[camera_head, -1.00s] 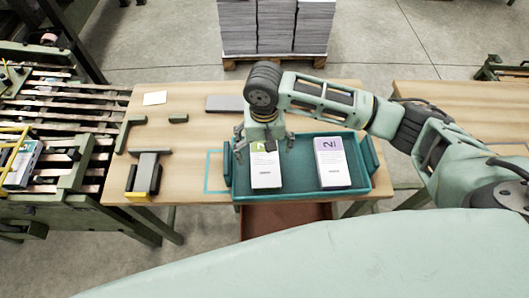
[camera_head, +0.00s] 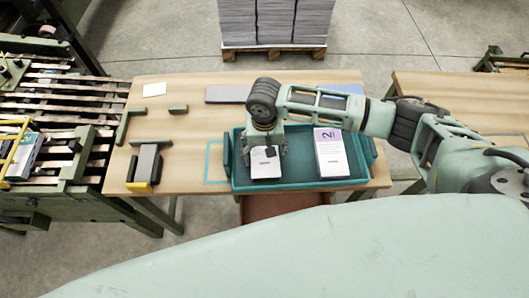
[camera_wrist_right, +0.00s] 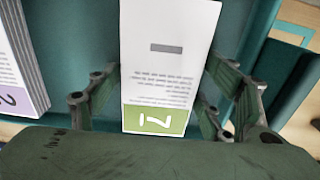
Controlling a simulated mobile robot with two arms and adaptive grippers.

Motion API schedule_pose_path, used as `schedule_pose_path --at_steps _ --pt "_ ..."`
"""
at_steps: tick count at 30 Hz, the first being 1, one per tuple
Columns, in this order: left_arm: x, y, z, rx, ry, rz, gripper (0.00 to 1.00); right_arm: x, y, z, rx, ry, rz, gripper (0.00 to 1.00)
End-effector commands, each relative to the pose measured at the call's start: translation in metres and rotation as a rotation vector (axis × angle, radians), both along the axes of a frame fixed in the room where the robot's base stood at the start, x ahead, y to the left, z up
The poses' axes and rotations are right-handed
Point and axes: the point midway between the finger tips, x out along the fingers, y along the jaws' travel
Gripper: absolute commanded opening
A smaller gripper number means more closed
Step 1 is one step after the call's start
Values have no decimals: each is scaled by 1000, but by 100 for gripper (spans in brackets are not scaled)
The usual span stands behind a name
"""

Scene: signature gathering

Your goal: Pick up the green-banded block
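The green-banded block (camera_wrist_right: 168,60) is white with a printed face and a green band marked with a numeral. It lies in the teal tray (camera_head: 308,184), left of the purple-banded block (camera_head: 331,155). In the head view the green-banded block (camera_head: 266,165) is partly covered by my right gripper (camera_head: 265,148), which hides its green band. In the right wrist view my right gripper (camera_wrist_right: 162,85) has one finger on each side of the block, open around it. Whether a finger touches it is unclear. My left gripper is out of view.
The purple-banded block also shows at the left edge of the wrist view (camera_wrist_right: 28,62). The tray stands on a wooden table (camera_head: 190,150). A grey and yellow tool (camera_head: 147,165) and a green bar (camera_head: 178,109) lie to the left. Paper stacks (camera_head: 270,22) stand behind.

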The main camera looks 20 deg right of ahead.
Motion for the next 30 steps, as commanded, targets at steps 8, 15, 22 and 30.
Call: schedule_pose_path --at_steps 8,15,22,30 --pt "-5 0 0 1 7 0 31 0 0 0 0 0 0 45" --pt "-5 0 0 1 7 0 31 1 0 1 1 -1 0 32" --pt "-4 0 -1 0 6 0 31 1 0 4 1 -2 0 32" --pt "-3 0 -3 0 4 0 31 2 1 39 3 -4 0 32"
